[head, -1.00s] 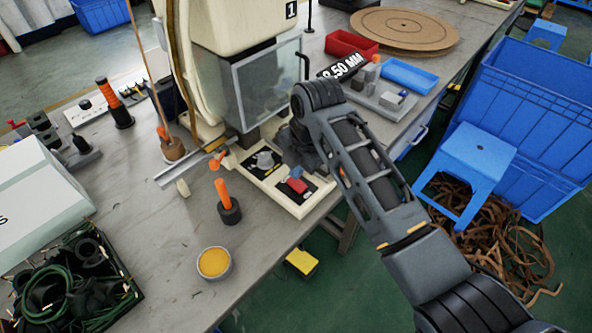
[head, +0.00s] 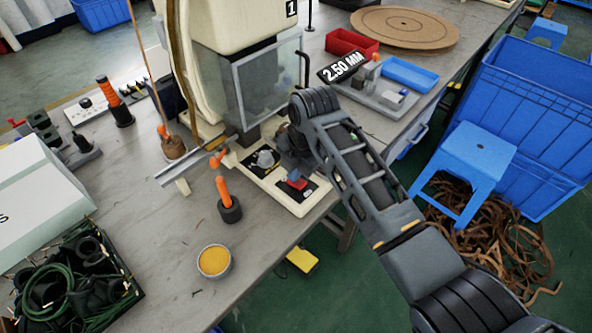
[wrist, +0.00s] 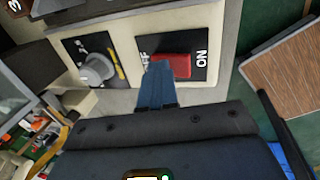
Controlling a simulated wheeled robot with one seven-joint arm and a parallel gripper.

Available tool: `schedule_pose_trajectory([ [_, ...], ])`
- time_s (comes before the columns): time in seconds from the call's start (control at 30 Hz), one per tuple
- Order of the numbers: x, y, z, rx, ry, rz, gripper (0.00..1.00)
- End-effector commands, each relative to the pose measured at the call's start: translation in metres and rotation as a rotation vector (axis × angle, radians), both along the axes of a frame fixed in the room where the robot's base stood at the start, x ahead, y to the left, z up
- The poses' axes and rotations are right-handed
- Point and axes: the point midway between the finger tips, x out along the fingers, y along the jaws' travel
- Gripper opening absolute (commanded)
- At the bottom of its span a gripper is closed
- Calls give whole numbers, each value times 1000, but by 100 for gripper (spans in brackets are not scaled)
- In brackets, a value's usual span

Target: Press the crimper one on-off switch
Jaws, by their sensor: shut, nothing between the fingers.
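The crimper one (head: 232,30) is the cream machine with a "1" label and a clear guard. Its on-off switch is a red rocker (wrist: 177,67) on a black plate in the wrist view, with "ON" lettered at its right. The switch also shows in the head view (head: 300,184), partly covered by my gripper. My gripper (wrist: 158,68) is shut and empty, its blue fingertips at the left end of the red rocker, over the "OFF" lettering. I cannot tell whether the tips touch it.
A grey rotary knob (wrist: 97,67) sits on the panel left of the switch. An orange-handled tool (head: 227,197) and a yellow pot (head: 214,262) stand on the bench. A 2.50 MM sign (head: 342,67) and a blue tray (head: 410,74) lie behind my arm.

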Motion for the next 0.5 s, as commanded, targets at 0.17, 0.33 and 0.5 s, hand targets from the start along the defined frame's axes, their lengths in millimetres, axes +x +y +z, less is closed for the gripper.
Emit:
schedule_pose_trajectory([
  [0.17, -5, -6, -3, -5, 8, -1, 0],
  [0.33, -11, -12, -3, -6, 12, -2, 0],
  [0.5, -12, -14, -4, -5, 10, -1, 0],
])
